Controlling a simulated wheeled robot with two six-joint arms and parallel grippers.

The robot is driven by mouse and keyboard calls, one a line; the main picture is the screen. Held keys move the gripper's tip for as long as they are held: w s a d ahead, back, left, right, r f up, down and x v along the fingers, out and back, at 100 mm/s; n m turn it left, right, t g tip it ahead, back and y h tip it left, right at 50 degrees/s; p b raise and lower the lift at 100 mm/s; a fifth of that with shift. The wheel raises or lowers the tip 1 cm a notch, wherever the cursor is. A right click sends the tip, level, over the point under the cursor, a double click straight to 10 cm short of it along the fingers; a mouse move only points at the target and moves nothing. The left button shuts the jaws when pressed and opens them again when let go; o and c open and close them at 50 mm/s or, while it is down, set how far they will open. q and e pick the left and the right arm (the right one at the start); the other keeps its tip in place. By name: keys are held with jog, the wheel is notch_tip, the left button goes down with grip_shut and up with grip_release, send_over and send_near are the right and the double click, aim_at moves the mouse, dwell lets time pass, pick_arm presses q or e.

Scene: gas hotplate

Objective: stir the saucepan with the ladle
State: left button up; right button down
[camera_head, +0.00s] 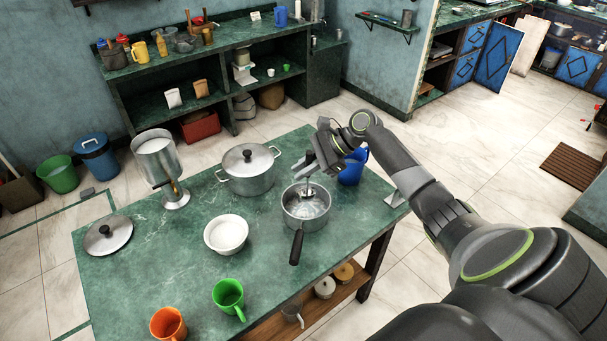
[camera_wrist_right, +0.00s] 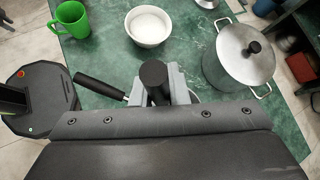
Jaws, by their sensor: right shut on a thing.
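The saucepan (camera_head: 305,214) is a steel pan with a black handle, standing on the green table (camera_head: 150,270). Its handle points toward the table's front edge. My right gripper (camera_head: 312,176) is above the saucepan and shut on the ladle (camera_head: 310,192), whose lower end reaches down into the pan. In the right wrist view the dark round handle end of the ladle (camera_wrist_right: 153,76) stands between the fingers. The saucepan's handle (camera_wrist_right: 98,86) also shows there, but its bowl is hidden by my gripper. My left gripper is not in view.
A lidded pot (camera_head: 248,172) stands behind the saucepan, a white bowl (camera_head: 226,233) to its left, and a blue pitcher (camera_head: 353,168) close behind my gripper.

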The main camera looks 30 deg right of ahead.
jog(key=shift+f+b, duration=0.55)
jog(key=shift+f, duration=2.35)
